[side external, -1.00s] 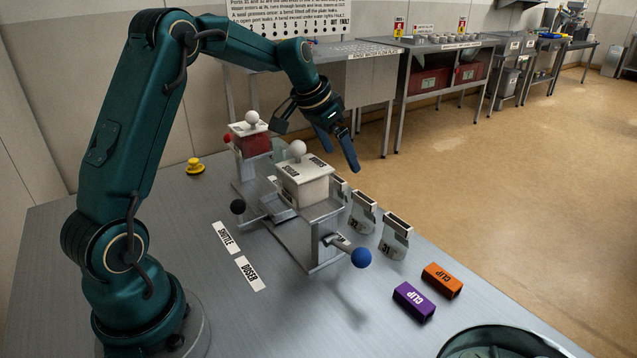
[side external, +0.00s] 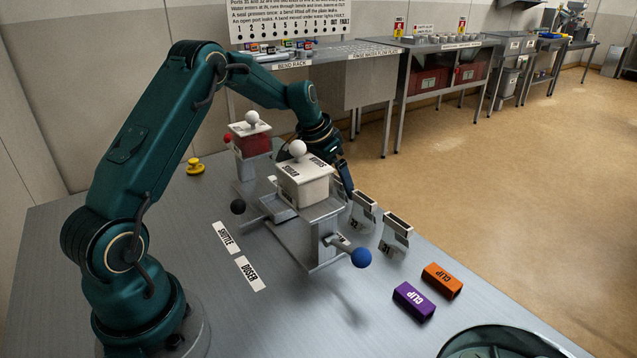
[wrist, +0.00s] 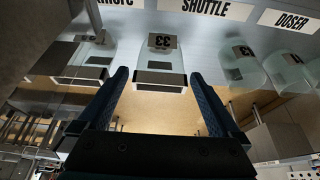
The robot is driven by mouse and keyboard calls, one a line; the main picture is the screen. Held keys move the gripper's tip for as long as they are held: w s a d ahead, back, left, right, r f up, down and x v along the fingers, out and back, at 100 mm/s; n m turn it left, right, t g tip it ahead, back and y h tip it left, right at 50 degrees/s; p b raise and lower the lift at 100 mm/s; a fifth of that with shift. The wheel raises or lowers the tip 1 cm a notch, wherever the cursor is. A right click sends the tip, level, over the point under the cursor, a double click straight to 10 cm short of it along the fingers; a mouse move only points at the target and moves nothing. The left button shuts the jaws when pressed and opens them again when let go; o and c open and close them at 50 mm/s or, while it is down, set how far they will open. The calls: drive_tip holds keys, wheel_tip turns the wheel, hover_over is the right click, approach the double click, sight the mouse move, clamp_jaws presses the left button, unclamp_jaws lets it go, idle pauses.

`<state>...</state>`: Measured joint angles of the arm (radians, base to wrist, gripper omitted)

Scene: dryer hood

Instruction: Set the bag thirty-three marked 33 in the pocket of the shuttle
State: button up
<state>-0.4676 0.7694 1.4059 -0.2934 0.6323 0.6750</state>
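Bag thirty-three (wrist: 160,62), a pale bag with a dark-edged top and a 33 label, is ahead of and between my fingers in the wrist view. My gripper (wrist: 158,78) is open, one finger toward each side of the bag; I see no firm contact. In the side view my gripper (side external: 343,178) is lowered behind the white-topped machine (side external: 304,186), and bag thirty-three is hidden there. The table has a SHUTTLE label (side external: 226,238) beside the black-knobbed lever (side external: 238,207). The shuttle's pocket cannot be made out.
Bags 32 (side external: 362,212) and 31 (side external: 396,236) stand close by in the row. A blue-knobbed lever (side external: 361,257), an orange clip (side external: 442,280) and a purple clip (side external: 413,301) are nearer the front. A red unit (side external: 252,142) stands behind the machine.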

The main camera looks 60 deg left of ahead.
drive_tip(key=c, duration=1.1)
wheel_tip(320, 180, up, 10)
drive_tip(key=shift+a+f, duration=0.1)
drive_tip(key=shift+f, duration=0.15)
drive_tip(key=s+a+r, duration=0.1)
drive_tip(key=s+a, duration=0.2)
drive_tip(key=s, duration=0.2)
hover_over(279, 209)
drive_tip(key=f, duration=0.1)
wheel_tip(279, 209, down, 8)
drive_tip(key=shift+r, duration=0.2)
